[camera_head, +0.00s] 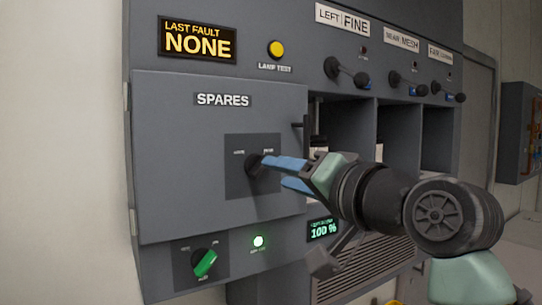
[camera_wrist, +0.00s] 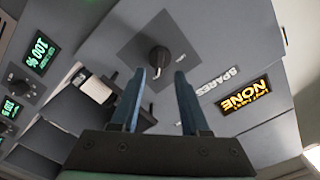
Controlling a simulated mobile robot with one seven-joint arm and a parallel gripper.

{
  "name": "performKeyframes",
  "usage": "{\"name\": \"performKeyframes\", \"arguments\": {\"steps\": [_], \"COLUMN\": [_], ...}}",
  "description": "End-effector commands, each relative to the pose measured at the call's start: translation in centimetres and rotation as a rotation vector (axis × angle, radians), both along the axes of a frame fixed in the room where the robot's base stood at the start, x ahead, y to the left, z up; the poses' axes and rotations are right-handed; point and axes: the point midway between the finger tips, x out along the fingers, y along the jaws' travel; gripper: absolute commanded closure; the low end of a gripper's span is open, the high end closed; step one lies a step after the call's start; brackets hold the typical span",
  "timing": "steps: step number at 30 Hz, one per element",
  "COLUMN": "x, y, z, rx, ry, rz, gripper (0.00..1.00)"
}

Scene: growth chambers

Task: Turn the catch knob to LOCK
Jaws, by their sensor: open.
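The catch knob (camera_head: 254,163) is a black knob on a dark square plate in the middle of the SPARES door (camera_head: 180,130). In the wrist view the knob (camera_wrist: 159,57) shows just beyond the fingertips, a little left of the midline between them. My gripper (camera_head: 275,172) has blue fingers and comes in from the right in the head view. In the wrist view my gripper (camera_wrist: 163,75) is open, with clear space between its fingers and nothing held. Labels flank the knob, but they are too small to read. Whether a fingertip touches the knob cannot be told.
A door handle (camera_head: 304,125) sticks out at the door's right edge. Open bays (camera_head: 400,130) with black levers above lie to the right, behind my arm.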

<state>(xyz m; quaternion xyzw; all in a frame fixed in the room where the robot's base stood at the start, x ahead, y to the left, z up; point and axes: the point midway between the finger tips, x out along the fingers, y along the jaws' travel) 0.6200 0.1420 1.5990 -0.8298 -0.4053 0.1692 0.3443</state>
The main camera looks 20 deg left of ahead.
Motion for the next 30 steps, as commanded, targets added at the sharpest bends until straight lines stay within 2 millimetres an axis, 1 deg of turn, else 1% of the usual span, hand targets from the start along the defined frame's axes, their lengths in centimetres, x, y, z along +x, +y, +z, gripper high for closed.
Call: {"name": "performKeyframes", "arguments": {"steps": [1,3,6,9,13,20,21,23,27,28,30], "x": [0.6,1.3,2.1,2.6,2.9,2.9,2.9,2.9,2.9,2.9,2.9], "y": [0.9,1.7,2.8,3.3,3.7,3.7,3.7,3.7,3.7,3.7,3.7], "z": [0.4,0.4,0.3,0.2,0.0,0.0,0.0,0.0,0.0,0.0,0.0], "rx": [0.0,-0.001,0.0,0.0,-0.001,0.0,0.0,0.0,0.0,0.0,0.0], "ry": [0.003,0.001,0.002,-0.001,-0.002,-0.002,-0.002,-0.002,-0.002,-0.002,-0.002], "rz": [0.002,0.001,0.001,-0.001,-0.001,-0.001,-0.001,-0.001,-0.001,-0.001,-0.001], "gripper": [0.54,0.54,0.54,0.54,0.54,0.54,0.62,0.72,0.98,1.0,1.0]}}
